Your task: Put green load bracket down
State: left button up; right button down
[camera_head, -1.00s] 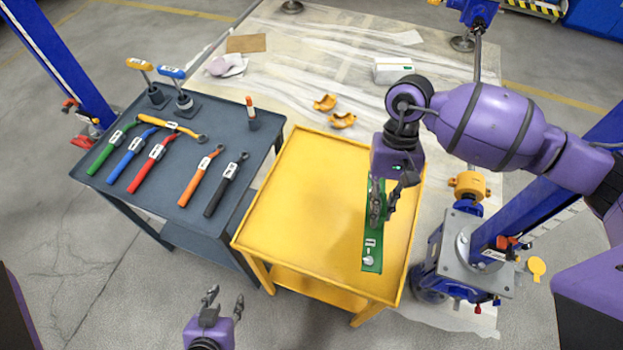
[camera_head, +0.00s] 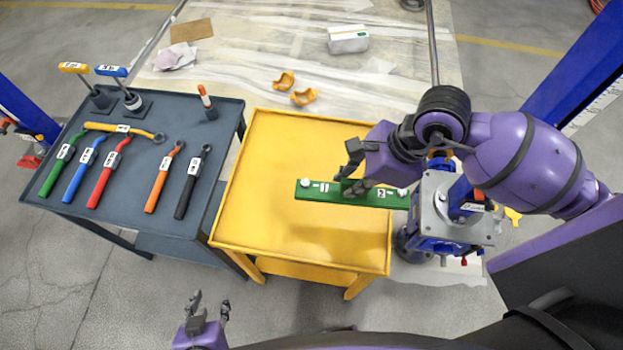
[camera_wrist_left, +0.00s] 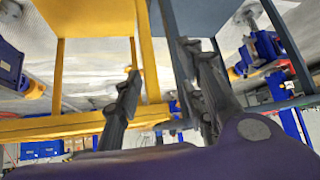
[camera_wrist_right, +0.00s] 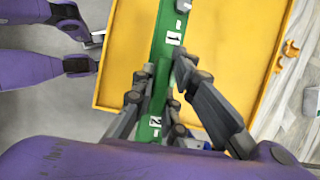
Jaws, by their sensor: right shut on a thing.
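The green load bracket (camera_head: 325,190) is a long flat green bar with white labels and a pale knob near each end. My right gripper (camera_head: 356,182) is shut on its middle part. The bar lies crosswise over the right part of the yellow cart top (camera_head: 265,185), its right end reaching past the cart's edge. I cannot tell whether it touches the top. In the right wrist view the bracket (camera_wrist_right: 170,45) runs between the fingers of my right gripper (camera_wrist_right: 155,85). My left gripper (camera_head: 209,312) is open and empty in front of the carts; it also shows in the left wrist view (camera_wrist_left: 160,85).
A grey cart (camera_head: 140,195) at left holds several coloured wrenches and two handled tools. A blue screw jack (camera_head: 440,215) stands just right of the yellow cart. Two orange pieces (camera_head: 303,97) lie on the sheeted floor behind. The yellow top's left half is bare.

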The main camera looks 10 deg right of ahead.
jog(key=shift+w+r+m, duration=0.15)
jog(key=shift+m, duration=0.15)
jog(key=shift+w+a, duration=0.15)
jog(key=shift+w, duration=0.15)
jog(key=w+a+f, duration=0.2)
jog(key=w+f, duration=0.2)
jog(key=w+a+f, duration=0.2)
jog(key=w+f, duration=0.2)
jog(key=w+a+f, duration=0.2)
jog(key=w+f, duration=0.1)
jog(key=f, duration=0.1)
jog(key=shift+w+a+f, duration=0.1)
jog(key=shift+w+f, duration=0.15)
jog(key=shift+w, duration=0.15)
jog(key=shift+f, duration=0.1)
jog(key=shift+f, duration=0.1)
jog(key=shift+f, duration=0.15)
jog(key=c, duration=1.8)
grip_release()
jog(key=shift+s, duration=0.1)
